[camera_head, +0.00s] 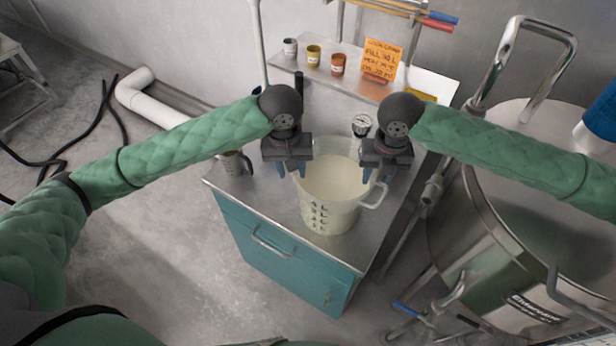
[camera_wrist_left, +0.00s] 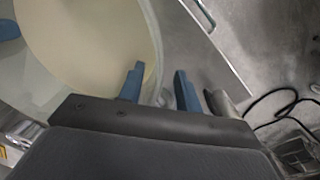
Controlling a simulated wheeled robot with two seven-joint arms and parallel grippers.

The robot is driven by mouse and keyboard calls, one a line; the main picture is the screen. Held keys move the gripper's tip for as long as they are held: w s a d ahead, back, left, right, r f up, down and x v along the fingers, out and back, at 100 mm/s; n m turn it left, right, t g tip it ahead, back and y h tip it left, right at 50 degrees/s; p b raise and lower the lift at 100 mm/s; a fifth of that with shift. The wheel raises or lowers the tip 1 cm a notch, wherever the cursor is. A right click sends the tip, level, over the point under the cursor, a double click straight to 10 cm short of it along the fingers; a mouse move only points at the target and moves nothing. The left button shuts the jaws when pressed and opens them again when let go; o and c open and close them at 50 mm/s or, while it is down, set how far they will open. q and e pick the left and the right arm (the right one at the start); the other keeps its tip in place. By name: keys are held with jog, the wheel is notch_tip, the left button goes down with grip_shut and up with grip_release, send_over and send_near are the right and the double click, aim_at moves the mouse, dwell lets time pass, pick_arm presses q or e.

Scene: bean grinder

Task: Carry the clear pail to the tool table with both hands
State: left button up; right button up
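The clear pail (camera_head: 328,205) stands upright on the metal top of a teal cabinet (camera_head: 285,245). It holds a pale, cream-coloured content and has dark markings on its front. A loop handle (camera_head: 376,196) shows on its right side. My left gripper (camera_head: 291,170) is at the pail's left rim. In the left wrist view its blue fingers (camera_wrist_left: 160,92) are apart, with the pail's rim (camera_wrist_left: 155,45) between them and gaps visible. My right gripper (camera_head: 378,174) is at the right rim above the handle, its blue fingers apart. Its exact contact is unclear.
A grey mug (camera_head: 235,163) stands left of the pail, close to my left gripper. A gauge (camera_head: 361,125) is behind. A shelf with small cups (camera_head: 313,55) and an orange note (camera_head: 382,60) is at the back. A large steel vessel (camera_head: 500,235) stands right.

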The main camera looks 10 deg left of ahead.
pick_arm(q)
notch_tip(320, 180, up, 10)
jog(key=shift+a+r, duration=0.15)
jog(key=shift+a, duration=0.25)
pick_arm(e)
jog(key=r, duration=1.2)
jog(key=shift+d, duration=0.3)
pick_arm(q)
jog(key=shift+s, duration=0.1)
pick_arm(e)
jog(key=shift+f, duration=0.1)
